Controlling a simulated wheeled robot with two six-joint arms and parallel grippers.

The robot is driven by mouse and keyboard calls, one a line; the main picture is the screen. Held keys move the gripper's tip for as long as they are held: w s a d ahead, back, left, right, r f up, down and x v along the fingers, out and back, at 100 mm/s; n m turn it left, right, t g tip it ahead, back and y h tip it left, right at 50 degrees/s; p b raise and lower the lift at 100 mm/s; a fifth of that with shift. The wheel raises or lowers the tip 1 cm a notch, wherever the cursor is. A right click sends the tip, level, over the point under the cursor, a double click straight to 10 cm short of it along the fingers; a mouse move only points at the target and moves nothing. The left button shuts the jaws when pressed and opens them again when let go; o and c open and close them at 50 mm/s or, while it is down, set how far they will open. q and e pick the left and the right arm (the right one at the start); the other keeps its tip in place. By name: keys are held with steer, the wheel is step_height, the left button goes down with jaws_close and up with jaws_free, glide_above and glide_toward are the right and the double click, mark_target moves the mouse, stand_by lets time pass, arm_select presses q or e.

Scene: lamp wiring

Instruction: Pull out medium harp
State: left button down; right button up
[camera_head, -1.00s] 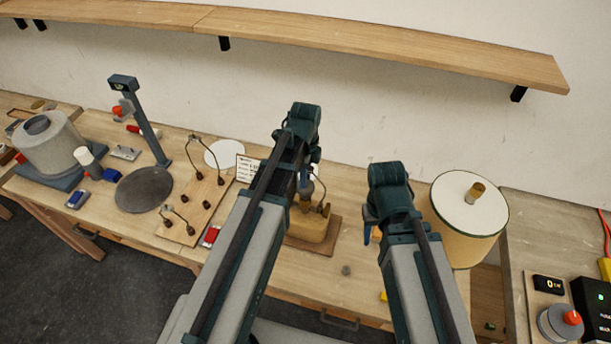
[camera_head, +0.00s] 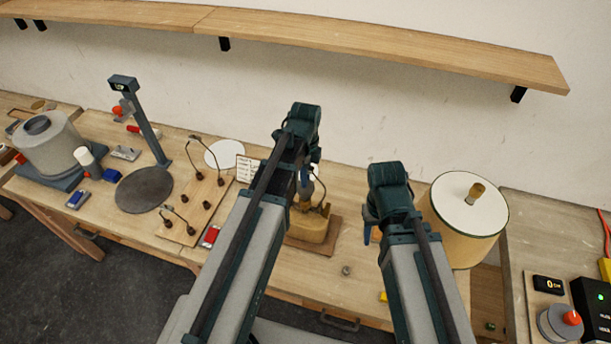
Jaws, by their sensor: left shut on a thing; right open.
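A tan lamp base (camera_head: 308,227) stands on a brown board in the middle of the bench. A dark wire harp (camera_head: 325,190) shows at its top, partly hidden by my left arm. My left gripper (camera_head: 306,183) is at the top of the lamp, shut on what looks like this harp; the grip itself is mostly hidden. More dark wire harps stand upright on a wooden rack board (camera_head: 205,205) to the left, one at the back (camera_head: 193,150) and a smaller one at the front (camera_head: 177,212). My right gripper (camera_head: 371,230) is open and empty, right of the lamp.
A cream lampshade (camera_head: 462,240) stands at the right. A dark round plate with a post (camera_head: 143,190), a grey drum (camera_head: 45,145) and a small card (camera_head: 245,168) are to the left. A red-knobbed control (camera_head: 560,322) is at the far right. The bench front right of the lamp is mostly clear.

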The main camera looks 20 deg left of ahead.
arm_select(q)
steer(key=shift+r+p, duration=0.6)
steer(key=shift+r, duration=0.1)
stand_by(0.3)
steer(key=shift+r+p, duration=2.9)
steer(key=shift+s+f, duration=0.1)
